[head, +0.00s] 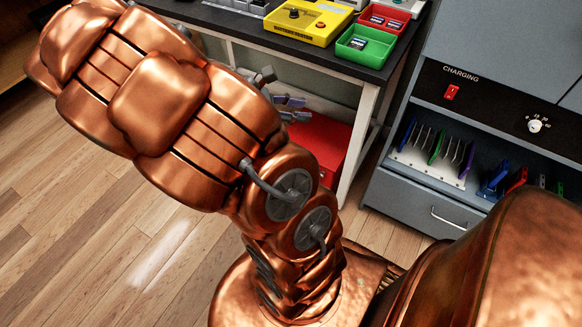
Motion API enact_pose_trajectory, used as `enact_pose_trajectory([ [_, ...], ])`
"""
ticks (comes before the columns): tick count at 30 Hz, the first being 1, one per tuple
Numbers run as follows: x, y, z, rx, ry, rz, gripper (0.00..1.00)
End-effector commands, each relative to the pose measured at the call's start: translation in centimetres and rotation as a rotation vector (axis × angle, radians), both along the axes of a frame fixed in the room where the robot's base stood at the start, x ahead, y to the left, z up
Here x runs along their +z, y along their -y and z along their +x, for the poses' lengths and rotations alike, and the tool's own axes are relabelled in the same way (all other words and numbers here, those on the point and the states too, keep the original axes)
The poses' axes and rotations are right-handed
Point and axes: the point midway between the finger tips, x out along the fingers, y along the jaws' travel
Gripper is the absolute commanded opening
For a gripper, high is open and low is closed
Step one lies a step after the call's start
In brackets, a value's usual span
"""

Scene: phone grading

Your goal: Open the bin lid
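A red box (322,142) stands under the dark-topped table, partly hidden behind my copper arm. It may be the bin. I cannot make out a separate lid or whether it is open. My gripper (288,106) shows only as a few small grey parts past the arm's edge, in front of or above the red box. The arm hides the rest of it. I cannot tell whether its fingers are apart or whether they touch the box.
The table (260,35) bears a yellow device (308,18), a green tray (366,44) and a red tray (384,18). Its pale leg (358,140) stands right of the red box. A charging cabinet (405,195) stands at the right. The wooden floor (60,235) at left is clear.

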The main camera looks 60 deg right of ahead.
Motion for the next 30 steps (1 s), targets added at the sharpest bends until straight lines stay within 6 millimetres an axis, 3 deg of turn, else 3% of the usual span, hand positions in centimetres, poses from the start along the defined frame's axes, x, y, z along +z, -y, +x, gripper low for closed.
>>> enact_pose_trajectory([
  [1,-2.3,1.2,0.4,0.034,-0.07,-0.004,0.35],
  [8,-7.9,5.8,3.3,0.213,-0.386,0.003,0.35],
  [17,-18.0,10.4,7.7,0.452,-0.818,0.073,0.35],
  [23,-26.9,12.2,10.5,0.622,-1.104,0.153,0.35],
  [30,-39.4,12.7,12.8,0.845,-1.425,0.273,0.35],
])
